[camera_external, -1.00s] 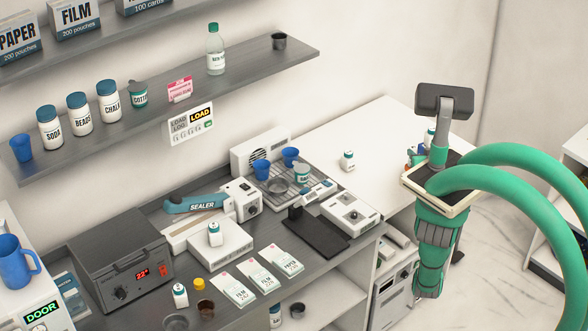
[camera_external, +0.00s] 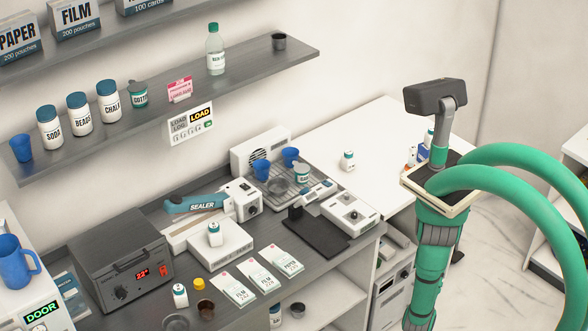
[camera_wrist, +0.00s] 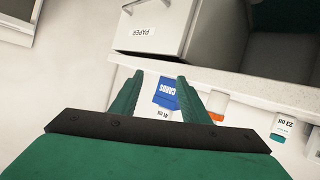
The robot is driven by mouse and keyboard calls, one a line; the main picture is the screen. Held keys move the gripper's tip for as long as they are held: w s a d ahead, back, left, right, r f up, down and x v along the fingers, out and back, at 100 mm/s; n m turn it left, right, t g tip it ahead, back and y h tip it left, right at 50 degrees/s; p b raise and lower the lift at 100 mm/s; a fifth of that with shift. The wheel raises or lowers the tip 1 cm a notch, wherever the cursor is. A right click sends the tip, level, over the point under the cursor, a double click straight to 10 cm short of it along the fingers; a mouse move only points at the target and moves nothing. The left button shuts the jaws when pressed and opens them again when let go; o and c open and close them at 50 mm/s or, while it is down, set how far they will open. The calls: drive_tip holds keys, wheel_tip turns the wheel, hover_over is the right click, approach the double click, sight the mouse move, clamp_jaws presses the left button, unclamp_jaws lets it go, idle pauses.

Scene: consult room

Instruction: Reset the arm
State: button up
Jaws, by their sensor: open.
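My gripper (camera_wrist: 160,92) shows in the wrist view with its two green fingers apart and nothing between them. The fingers partly cover what is around the box. In the external view my green arm (camera_external: 432,250) stands at the right of the counter, and the gripper itself cannot be made out there.
The dark counter (camera_external: 110,228) holds a sealer (camera_external: 205,205), a grey heater box (camera_external: 120,265), film packets and small bottles. A white table (camera_external: 390,130) with a small bottle (camera_external: 347,161) lies behind. Shelves line the wall. Pale floor is free at right.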

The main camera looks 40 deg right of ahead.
drive_tip(key=s+a+f, duration=0.2)
drive_tip(key=s+f, duration=0.2)
drive_tip(key=f, duration=0.2)
drive_tip(key=w+a+f+n+t+y, duration=0.1)
drive_tip(key=a+f+n+t+y, duration=0.15)
drive_tip(key=a, duration=0.85)
drive_tip(key=w+a+f+n+t+y, duration=0.1)
drive_tip(key=a+f+n, duration=0.2)
drive_tip(key=a, duration=0.9)
drive_tip(key=s+a+r+t+y, duration=0.1)
drive_tip(key=s+a+r+y, duration=0.1)
drive_tip(key=a, duration=0.5)
drive_tip(key=s+a+r+n+t+y, duration=0.1)
drive_tip(key=s+a+r+y, duration=0.1)
drive_tip(key=s+a, duration=0.2)
drive_tip(key=s+a+r+n+t+y, duration=0.1)
drive_tip(key=s+a, duration=0.3)
drive_tip(key=a, duration=0.6)
drive_tip(key=shift+a+r+y, duration=0.4)
drive_tip(key=shift+r+y, duration=0.15)
drive_tip(key=shift+y, duration=0.3)
